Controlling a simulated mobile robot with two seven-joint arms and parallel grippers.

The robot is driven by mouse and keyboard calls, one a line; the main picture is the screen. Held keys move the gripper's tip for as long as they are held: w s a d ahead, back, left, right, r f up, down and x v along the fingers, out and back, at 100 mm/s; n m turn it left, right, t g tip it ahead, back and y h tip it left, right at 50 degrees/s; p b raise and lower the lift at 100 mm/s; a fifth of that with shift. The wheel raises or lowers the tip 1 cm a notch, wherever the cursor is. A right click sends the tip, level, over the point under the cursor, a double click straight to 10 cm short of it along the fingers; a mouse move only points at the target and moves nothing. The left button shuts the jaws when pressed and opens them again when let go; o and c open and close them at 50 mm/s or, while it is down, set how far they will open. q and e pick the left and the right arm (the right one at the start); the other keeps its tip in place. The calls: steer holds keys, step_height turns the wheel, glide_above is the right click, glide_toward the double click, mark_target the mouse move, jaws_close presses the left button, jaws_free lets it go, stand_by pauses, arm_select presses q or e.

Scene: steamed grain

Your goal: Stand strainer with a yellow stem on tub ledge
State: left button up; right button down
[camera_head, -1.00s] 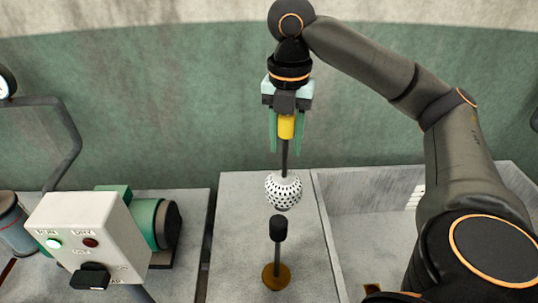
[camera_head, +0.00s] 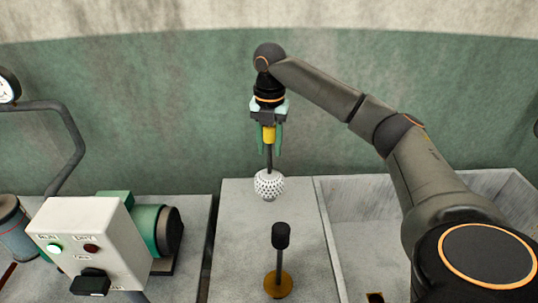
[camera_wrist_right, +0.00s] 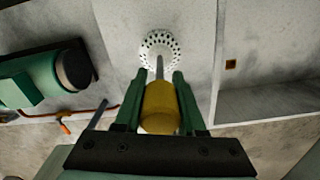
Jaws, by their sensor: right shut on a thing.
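The strainer is a white perforated ball (camera_head: 269,186) on a thin dark rod with a yellow stem (camera_head: 268,134) at the top. My right gripper (camera_head: 266,145) is shut on the yellow stem, its green fingers on either side, and points down. The strainer hangs upright, ball lowest, over the far part of the grey tub ledge (camera_head: 240,235); I cannot tell whether the ball touches it. In the right wrist view the yellow stem (camera_wrist_right: 160,105) sits between the fingers, with the white ball (camera_wrist_right: 160,48) beyond. My left gripper is not in view.
A black-knobbed post on a round brown base (camera_head: 278,283) stands on the ledge, nearer than the strainer. A white control box (camera_head: 90,240) and a green motor (camera_head: 146,228) are at left. The open grey tub (camera_head: 350,225) lies at right. The ledge around the post looks clear.

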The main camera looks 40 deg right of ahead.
mark_target(269, 173)
steer(key=shift+w+d+f, duration=0.1)
steer(key=shift+w+f, duration=0.05)
steer(key=shift+f, duration=0.75)
steer(key=shift+w+f, duration=0.1)
steer(key=shift+f, duration=0.95)
steer(key=c, duration=0.5)
jaws_free()
step_height(269, 173, up, 12)
steer(key=shift+r, duration=0.15)
